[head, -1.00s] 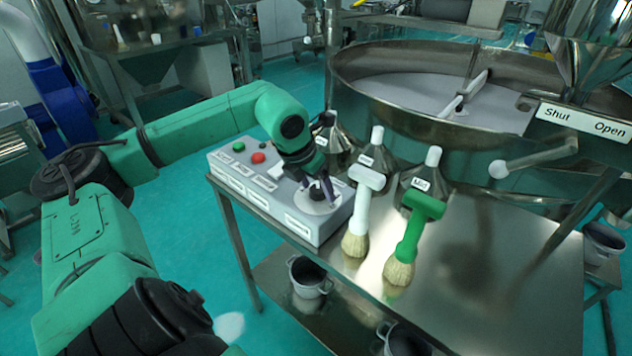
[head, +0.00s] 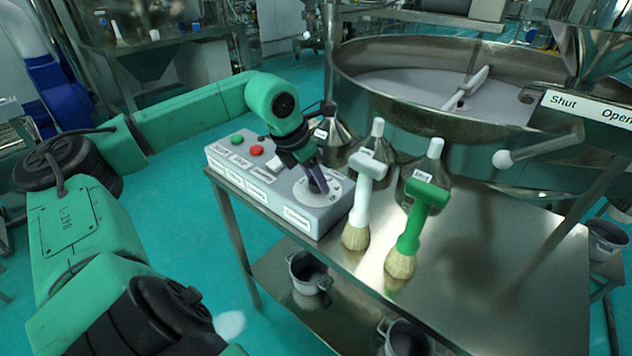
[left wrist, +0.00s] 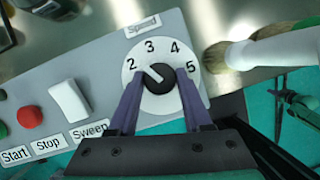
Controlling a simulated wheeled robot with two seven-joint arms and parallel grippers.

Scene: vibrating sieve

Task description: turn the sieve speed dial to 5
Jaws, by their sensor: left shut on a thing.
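The speed dial is a black knob (left wrist: 159,86) on a white round plate marked 2 to 5. In the left wrist view its white pointer line aims between 2 and 3. My left gripper (left wrist: 161,90) has its purple fingers on either side of the knob and is shut on it. In the head view the left gripper (head: 314,180) reaches down onto the dial plate (head: 330,192) at the right end of the grey control box (head: 262,178); the fingers partly hide the knob. My right gripper is not in view.
A white-handled brush (head: 363,200) and a green-handled brush (head: 416,230) stand on the metal table (head: 490,270) just right of the box. Metal funnels stand behind them. The large round sieve (head: 440,115) is at the back. A red button (head: 256,150) and green button (head: 238,138) are on the box.

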